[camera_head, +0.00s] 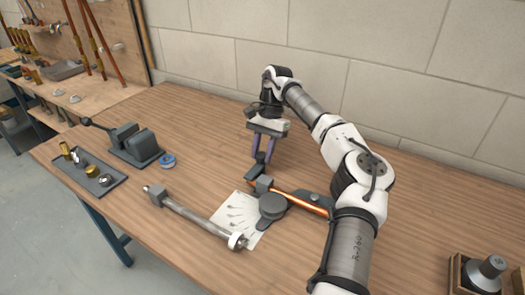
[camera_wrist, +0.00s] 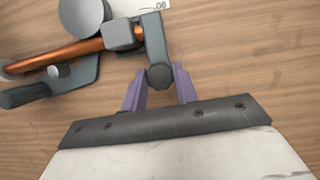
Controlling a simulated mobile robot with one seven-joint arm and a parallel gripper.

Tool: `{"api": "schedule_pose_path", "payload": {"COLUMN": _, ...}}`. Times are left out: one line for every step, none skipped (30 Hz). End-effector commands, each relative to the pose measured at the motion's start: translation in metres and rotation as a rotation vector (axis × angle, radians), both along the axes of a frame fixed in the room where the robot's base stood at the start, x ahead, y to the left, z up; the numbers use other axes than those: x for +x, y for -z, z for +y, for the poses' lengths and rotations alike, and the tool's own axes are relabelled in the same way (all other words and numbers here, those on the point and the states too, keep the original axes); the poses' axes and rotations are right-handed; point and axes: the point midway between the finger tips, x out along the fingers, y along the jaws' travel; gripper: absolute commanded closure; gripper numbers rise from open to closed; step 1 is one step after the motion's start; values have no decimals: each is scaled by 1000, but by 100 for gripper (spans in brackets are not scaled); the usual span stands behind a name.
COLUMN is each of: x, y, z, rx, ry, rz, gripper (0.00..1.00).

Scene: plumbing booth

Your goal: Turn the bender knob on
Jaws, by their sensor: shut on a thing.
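The pipe bender (camera_head: 272,206) lies on the wooden workbench, with a round grey former and a copper pipe (camera_head: 308,202) running through it. Its dark grey knob (camera_wrist: 160,77) is at the end of a grey arm in the wrist view. My gripper (camera_head: 262,155) reaches down from the back to the bender's far end. Its purple fingers also show in the wrist view (camera_wrist: 160,84), one on each side of the knob, shut on it. In the head view the fingers partly cover the knob.
A vise (camera_head: 132,144), a blue tape roll (camera_head: 167,160) and a dark tray (camera_head: 90,178) of fittings stand at the left. A grey bar tool (camera_head: 195,218) lies beside a paper sheet (camera_head: 237,212). A wooden box (camera_head: 480,276) is at the lower right. A block wall stands behind.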

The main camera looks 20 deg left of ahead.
Motion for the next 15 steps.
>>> {"api": "schedule_pose_path", "payload": {"x": 1, "y": -1, "z": -1, "rx": 1, "ry": 1, "rz": -5, "gripper": 100}}
{"api": "schedule_pose_path", "payload": {"x": 1, "y": -1, "z": -1, "rx": 1, "ry": 1, "rz": -5, "gripper": 70}}
{"api": "schedule_pose_path", "payload": {"x": 1, "y": -1, "z": -1, "rx": 0, "ry": 2, "rz": -5, "gripper": 64}}
{"api": "schedule_pose_path", "payload": {"x": 1, "y": -1, "z": -1, "rx": 1, "ry": 2, "rz": -4, "gripper": 60}}
{"api": "schedule_pose_path", "payload": {"x": 1, "y": -1, "z": -1, "rx": 0, "ry": 1, "rz": -4, "gripper": 57}}
{"api": "schedule_pose_path", "payload": {"x": 1, "y": -1, "z": 0, "rx": 0, "ry": 1, "rz": -4, "gripper": 51}}
{"api": "schedule_pose_path", "payload": {"x": 1, "y": -1, "z": 0, "rx": 0, "ry": 1, "rz": -3, "gripper": 49}}
{"api": "schedule_pose_path", "payload": {"x": 1, "y": -1, "z": 0, "rx": 0, "ry": 0, "rz": -3, "gripper": 49}}
{"api": "schedule_pose_path", "payload": {"x": 1, "y": 0, "z": 0, "rx": 0, "ry": 0, "rz": -3, "gripper": 49}}
{"api": "schedule_pose_path", "payload": {"x": 1, "y": 0, "z": 0, "rx": 0, "ry": 0, "rz": -3, "gripper": 49}}
{"api": "schedule_pose_path", "payload": {"x": 0, "y": 0, "z": 0, "rx": 0, "ry": 0, "rz": -2, "gripper": 49}}
{"api": "schedule_pose_path", "payload": {"x": 0, "y": 0, "z": 0, "rx": 0, "ry": 0, "rz": -2, "gripper": 49}}
{"api": "schedule_pose_path", "payload": {"x": 0, "y": 0, "z": 0, "rx": 0, "ry": 0, "rz": -2, "gripper": 49}}
{"api": "schedule_pose_path", "payload": {"x": 0, "y": 0, "z": 0, "rx": 0, "ry": 0, "rz": -2, "gripper": 49}}
{"api": "schedule_pose_path", "payload": {"x": 1, "y": -1, "z": 0, "rx": 0, "ry": 0, "rz": -2, "gripper": 49}}
